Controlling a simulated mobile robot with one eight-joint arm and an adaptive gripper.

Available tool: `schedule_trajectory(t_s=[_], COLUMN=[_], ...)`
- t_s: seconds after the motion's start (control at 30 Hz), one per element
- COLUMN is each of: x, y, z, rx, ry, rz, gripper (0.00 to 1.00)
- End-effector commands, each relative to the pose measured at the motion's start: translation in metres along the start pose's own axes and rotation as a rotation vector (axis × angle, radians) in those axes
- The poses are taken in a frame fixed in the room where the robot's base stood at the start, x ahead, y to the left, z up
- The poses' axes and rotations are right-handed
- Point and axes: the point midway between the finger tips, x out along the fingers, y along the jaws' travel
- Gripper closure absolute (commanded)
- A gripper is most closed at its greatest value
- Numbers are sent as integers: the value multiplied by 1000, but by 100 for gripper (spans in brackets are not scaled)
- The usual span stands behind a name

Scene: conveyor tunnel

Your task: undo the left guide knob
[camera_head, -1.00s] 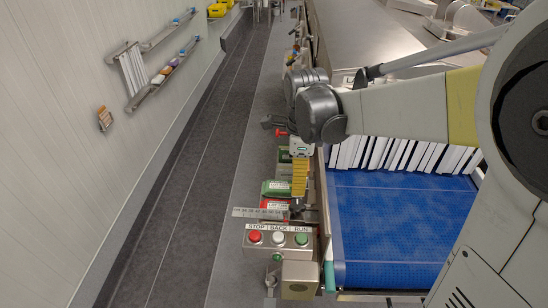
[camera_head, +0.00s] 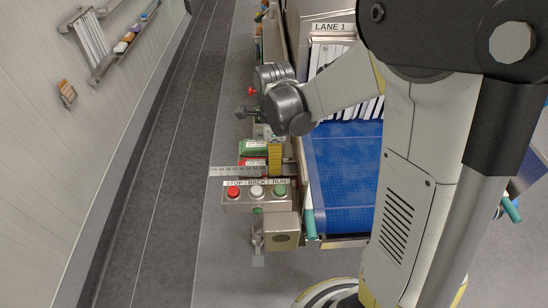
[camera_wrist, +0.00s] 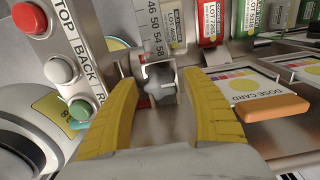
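In the wrist view a grey lobed knob (camera_wrist: 160,86) sits on a metal bracket at the end of a numbered scale (camera_wrist: 166,22). I take it for the left guide knob. My gripper (camera_wrist: 160,82) is open, its two yellow fingers on either side of the knob, with gaps visible on both sides. In the head view my gripper (camera_head: 275,172) points down beside the scale (camera_head: 232,171), just behind the button box. The knob is hidden there by my gripper.
A button box (camera_head: 259,203) with STOP, BACK and RUN buttons stands in front. The blue belt (camera_head: 345,185) lies to the right. Red and green boxes (camera_head: 254,147) are behind the scale. A dose card (camera_wrist: 242,82) and an orange block (camera_wrist: 262,108) lie right of the fingers.

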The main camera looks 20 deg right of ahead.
Motion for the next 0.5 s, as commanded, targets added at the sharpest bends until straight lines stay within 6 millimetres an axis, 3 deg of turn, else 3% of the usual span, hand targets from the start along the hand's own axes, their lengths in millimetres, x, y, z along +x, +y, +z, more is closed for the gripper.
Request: schedule_trajectory(t_s=[0.03, 0.13, 0.5], x=[0, 0, 0], y=[0, 0, 0], z=[0, 0, 0], rx=[0, 0, -39], ry=[0, 0, 0], rz=[0, 0, 0], gripper=[61, 91, 94])
